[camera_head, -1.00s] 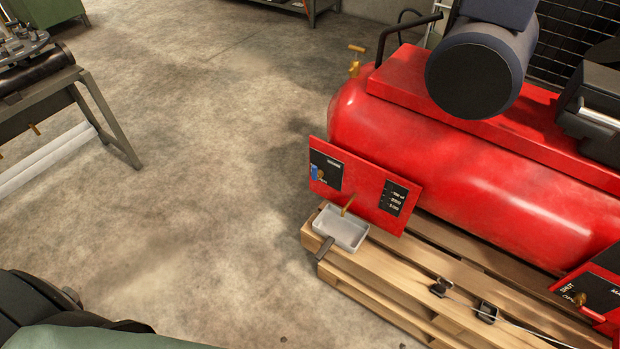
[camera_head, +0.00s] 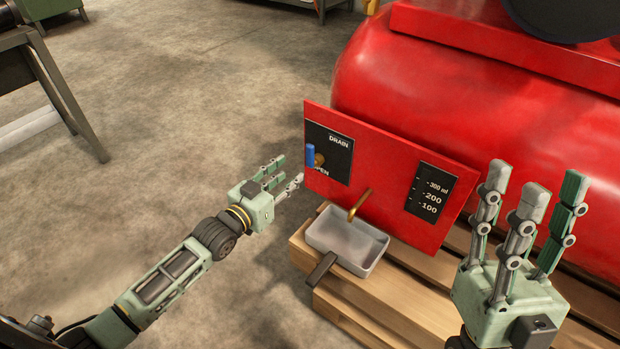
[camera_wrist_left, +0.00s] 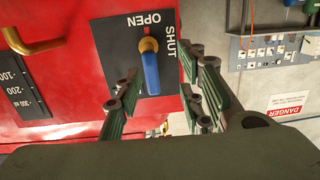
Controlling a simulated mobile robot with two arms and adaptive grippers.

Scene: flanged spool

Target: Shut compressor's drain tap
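The drain tap has a blue lever (camera_head: 310,155) on a brass hub (camera_head: 319,160), set on a black DRAIN plate (camera_head: 337,150) on the red panel. In the left wrist view the blue lever (camera_wrist_left: 151,74) points away from the OPEN lettering, with SHUT lettering to one side of the hub. My left gripper (camera_head: 283,175) is open and empty, just left of the tap, with its fingers toward the panel. In the left wrist view its fingers (camera_wrist_left: 158,92) stand on either side of the lever's end; contact cannot be told. My right gripper (camera_head: 537,195) is open and empty, fingers up.
A grey drip tray (camera_head: 345,241) with a dark handle sits on the wooden pallet (camera_head: 345,305) below a brass spout (camera_head: 358,205). The red compressor tank (camera_head: 470,100) is behind the panel. A bench (camera_head: 50,75) stands far left; the floor between is clear.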

